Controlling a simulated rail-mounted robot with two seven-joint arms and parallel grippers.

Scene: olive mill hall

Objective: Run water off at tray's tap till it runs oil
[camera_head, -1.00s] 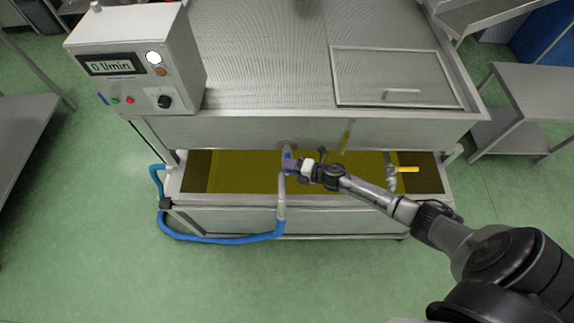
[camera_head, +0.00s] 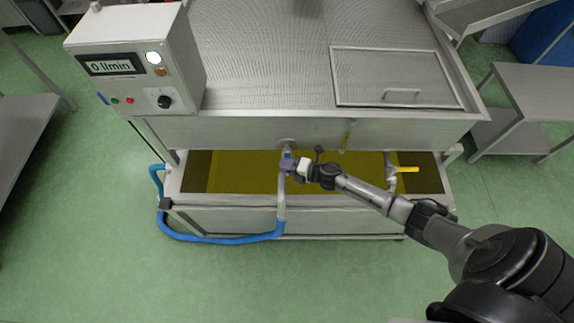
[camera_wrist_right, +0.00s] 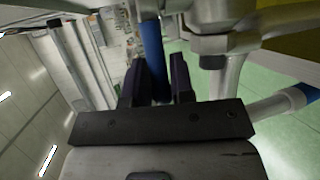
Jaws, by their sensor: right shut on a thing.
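The steel tray (camera_head: 400,128) has a tap (camera_head: 286,148) low on its front wall, with a pipe running down to a blue hose. My right gripper (camera_head: 294,164) is at this tap, shut on its blue lever, which shows between the dark fingers (camera_wrist_right: 157,85) in the right wrist view as a blue bar (camera_wrist_right: 152,48). Yellow-green liquid (camera_head: 235,172) shows in the trough below. The panel display (camera_head: 110,65) reads 0 l/min. My left gripper is out of view.
A second tap with a yellow lever (camera_head: 408,169) is to the right, behind my forearm. The blue hose (camera_head: 225,240) loops along the trough front. A control box (camera_head: 135,60) stands at the tray's left corner. Steel tables (camera_head: 540,95) stand right; the green floor in front is clear.

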